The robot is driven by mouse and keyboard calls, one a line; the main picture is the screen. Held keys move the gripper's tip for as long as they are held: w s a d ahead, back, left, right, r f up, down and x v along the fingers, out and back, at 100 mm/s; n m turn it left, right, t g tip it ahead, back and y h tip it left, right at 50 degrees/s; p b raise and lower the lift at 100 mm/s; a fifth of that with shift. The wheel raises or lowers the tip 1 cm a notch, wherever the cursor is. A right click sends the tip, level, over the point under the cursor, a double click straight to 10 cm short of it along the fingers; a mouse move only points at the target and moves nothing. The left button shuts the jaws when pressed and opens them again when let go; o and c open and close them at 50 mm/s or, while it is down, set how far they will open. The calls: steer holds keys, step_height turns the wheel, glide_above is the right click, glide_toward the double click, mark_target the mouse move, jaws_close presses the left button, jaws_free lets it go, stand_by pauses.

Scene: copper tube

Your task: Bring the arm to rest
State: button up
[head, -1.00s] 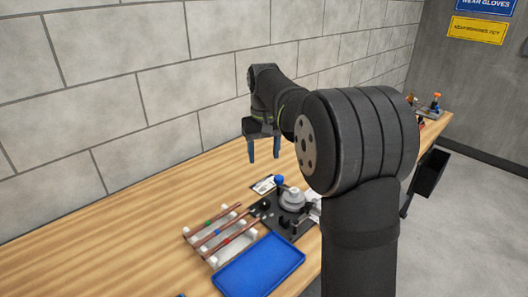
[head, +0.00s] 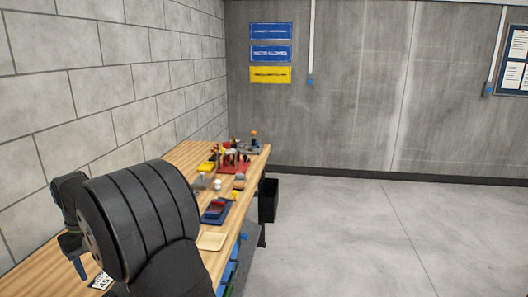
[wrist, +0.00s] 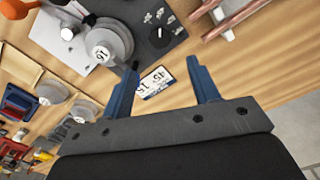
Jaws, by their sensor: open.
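My arm shows at the lower left of the head view, with its dark links in front of the bench. My gripper (head: 75,262) hangs at the left edge of that view, fingers down, partly hidden by my arm. In the wrist view my gripper (wrist: 163,68) has its two blue fingers wide apart with nothing between them. A white printed card (wrist: 155,82) lies on the wooden bench beyond the fingers. Copper tubes (wrist: 238,18) lie at the upper right, apart from the gripper. A dark plate with a round grey part (wrist: 108,44) is at the upper left.
The wooden bench (head: 186,152) runs along the block wall. The floor (head: 370,230) at right is clear.

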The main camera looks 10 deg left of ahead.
mark_target(108, 296)
step_height(108, 296, down, 11)
steer(key=shift+f, duration=0.1)
stand_by(0.3)
step_height(108, 296, up, 18)
step_height(108, 296, down, 18)
steer(key=shift+f, duration=0.1)
steer(key=n, duration=0.8)
steer(key=shift+r, duration=0.2)
step_height(108, 296, up, 8)
steer(key=shift+r, duration=0.25)
stand_by(0.4)
